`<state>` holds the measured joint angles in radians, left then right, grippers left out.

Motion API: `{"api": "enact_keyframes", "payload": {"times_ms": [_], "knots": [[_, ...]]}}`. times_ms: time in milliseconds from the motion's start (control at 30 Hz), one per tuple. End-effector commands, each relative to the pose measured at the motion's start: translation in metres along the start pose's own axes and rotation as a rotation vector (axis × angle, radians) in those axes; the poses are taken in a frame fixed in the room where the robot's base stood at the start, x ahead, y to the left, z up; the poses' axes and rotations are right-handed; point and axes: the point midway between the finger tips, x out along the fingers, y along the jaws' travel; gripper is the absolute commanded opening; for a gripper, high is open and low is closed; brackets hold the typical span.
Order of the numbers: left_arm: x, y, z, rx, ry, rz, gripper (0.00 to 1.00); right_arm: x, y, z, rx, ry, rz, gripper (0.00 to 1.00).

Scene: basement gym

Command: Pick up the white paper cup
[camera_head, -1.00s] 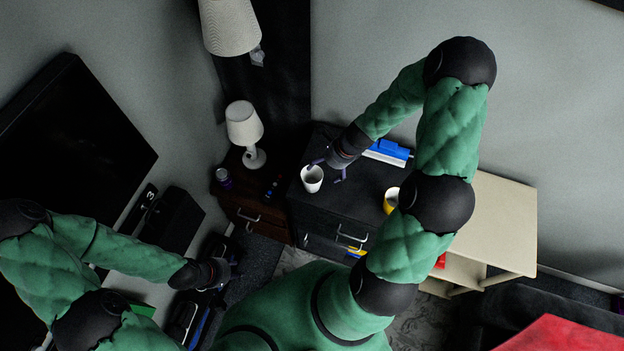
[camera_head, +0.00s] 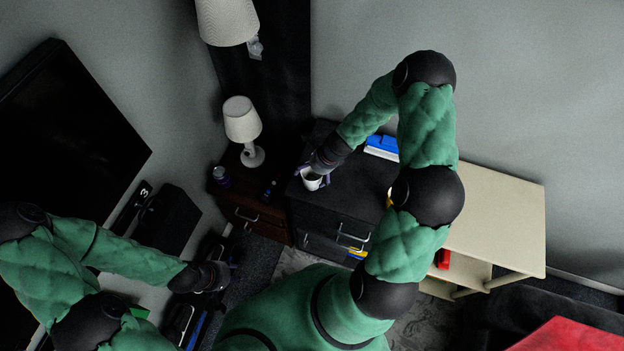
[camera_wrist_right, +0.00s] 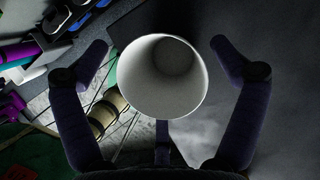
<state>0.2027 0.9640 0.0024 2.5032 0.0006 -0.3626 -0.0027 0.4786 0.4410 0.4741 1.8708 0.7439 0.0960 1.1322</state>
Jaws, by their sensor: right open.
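The white paper cup (camera_head: 311,181) stands on top of the black drawer cabinet (camera_head: 345,196) in the head view. In the right wrist view the cup (camera_wrist_right: 160,95) shows its open rim and empty inside. My right gripper (camera_head: 313,177) is at the cup, with its fingers open on either side of it. In the right wrist view the right gripper's fingertips (camera_wrist_right: 160,47) flank the cup with a visible gap on both sides. My left gripper (camera_head: 225,276) is low at the left, away from the cup; its fingers are too dark to read.
A brown nightstand (camera_head: 245,203) with a white lamp (camera_head: 243,130) and a small dark can (camera_head: 221,176) stands left of the cabinet. A blue and white object (camera_head: 382,147) lies at the cabinet's back. A yellow object is mostly hidden behind my arm. A cream table (camera_head: 500,225) stands at right.

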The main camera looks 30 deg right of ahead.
Motion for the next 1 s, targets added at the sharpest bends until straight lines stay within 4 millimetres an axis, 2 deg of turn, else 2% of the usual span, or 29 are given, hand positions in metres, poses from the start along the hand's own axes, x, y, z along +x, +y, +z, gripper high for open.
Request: {"api": "enact_keyframes", "payload": {"times_ms": [200,400,833,1000], "knots": [[-0.0004,0.0002,0.0,0.0,0.0,0.0,0.4,-0.0002,-0.0007,0.0006,-0.001,0.0,-0.002,0.95],[-0.0004,0.0001,0.0,0.0,0.0,0.0,0.4,-0.0003,-0.0006,0.0006,-0.001,0.0,-0.001,0.57],[-0.001,0.0004,0.0,0.0,0.0,0.0,0.4,-0.001,-0.0002,0.0007,-0.001,0.0,-0.001,0.56],[-0.0062,0.0022,0.0002,0.0,0.0,0.0,0.4,-0.0088,-0.0007,0.0041,-0.001,-0.001,-0.001,0.56]]}}
